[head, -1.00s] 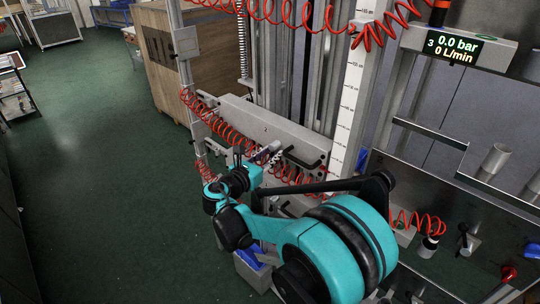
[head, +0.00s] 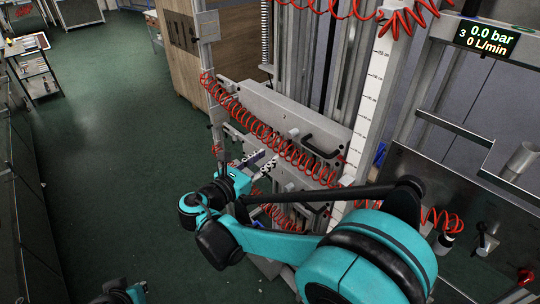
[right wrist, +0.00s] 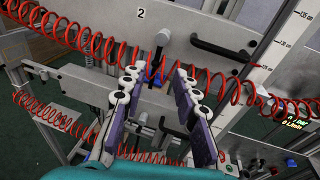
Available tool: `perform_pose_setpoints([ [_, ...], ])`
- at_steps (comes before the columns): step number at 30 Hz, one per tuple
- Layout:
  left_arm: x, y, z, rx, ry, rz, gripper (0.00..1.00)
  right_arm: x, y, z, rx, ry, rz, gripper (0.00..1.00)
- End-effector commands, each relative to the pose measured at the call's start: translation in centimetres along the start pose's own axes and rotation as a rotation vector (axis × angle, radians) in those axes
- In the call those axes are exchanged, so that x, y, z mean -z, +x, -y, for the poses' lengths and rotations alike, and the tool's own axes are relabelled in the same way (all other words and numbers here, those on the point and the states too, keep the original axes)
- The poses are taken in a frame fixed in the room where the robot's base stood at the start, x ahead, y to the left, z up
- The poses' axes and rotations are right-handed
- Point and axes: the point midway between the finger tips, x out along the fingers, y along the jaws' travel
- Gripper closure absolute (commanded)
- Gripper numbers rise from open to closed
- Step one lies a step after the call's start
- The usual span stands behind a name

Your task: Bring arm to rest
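My right arm (head: 345,262), teal and black, reaches in from the lower right of the head view. Its gripper (head: 258,164) is in front of a grey machine panel with red coiled hoses. In the right wrist view the right gripper (right wrist: 158,85) is open, with two purple-padded fingers well apart and nothing between them. A grey lever with a blue part (right wrist: 158,55) shows beyond the fingertips; I cannot tell the distance. A teal and black part of mine (head: 122,292) shows at the lower left edge of the head view. My left gripper is not seen.
The panel with black handle (head: 322,143) and red coiled hose (head: 265,130) is close to the right gripper. A pressure display (head: 487,38) is at upper right. A wooden crate (head: 235,50) stands behind. Green floor (head: 110,180) is open at left.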

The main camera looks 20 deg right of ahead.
Motion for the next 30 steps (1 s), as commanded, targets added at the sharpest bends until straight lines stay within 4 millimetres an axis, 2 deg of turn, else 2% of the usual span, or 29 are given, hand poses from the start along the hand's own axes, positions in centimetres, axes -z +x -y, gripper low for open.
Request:
perform_pose_setpoints([
  [13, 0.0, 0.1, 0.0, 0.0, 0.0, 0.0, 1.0, 0.1, 0.1, 0.2, 0.001, 0.008, -0.006, 0.7],
  [17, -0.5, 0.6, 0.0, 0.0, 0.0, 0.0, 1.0, 1.6, 1.0, 1.9, 0.004, 0.121, -0.093, 0.7],
  [20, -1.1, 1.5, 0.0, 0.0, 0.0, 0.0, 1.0, 4.5, 1.7, 4.7, 0.025, 0.339, -0.247, 0.7],
  [23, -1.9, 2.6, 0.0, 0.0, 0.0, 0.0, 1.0, 8.4, 1.5, 8.1, 0.091, 0.648, -0.442, 0.7],
  [26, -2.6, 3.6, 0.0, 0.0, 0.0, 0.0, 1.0, 12.2, 0.0, 10.9, 0.202, 0.985, -0.629, 0.7],
  [30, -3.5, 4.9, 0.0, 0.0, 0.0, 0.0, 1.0, 16.8, -3.4, 13.7, 0.43, 1.467, -0.855, 0.7],
])
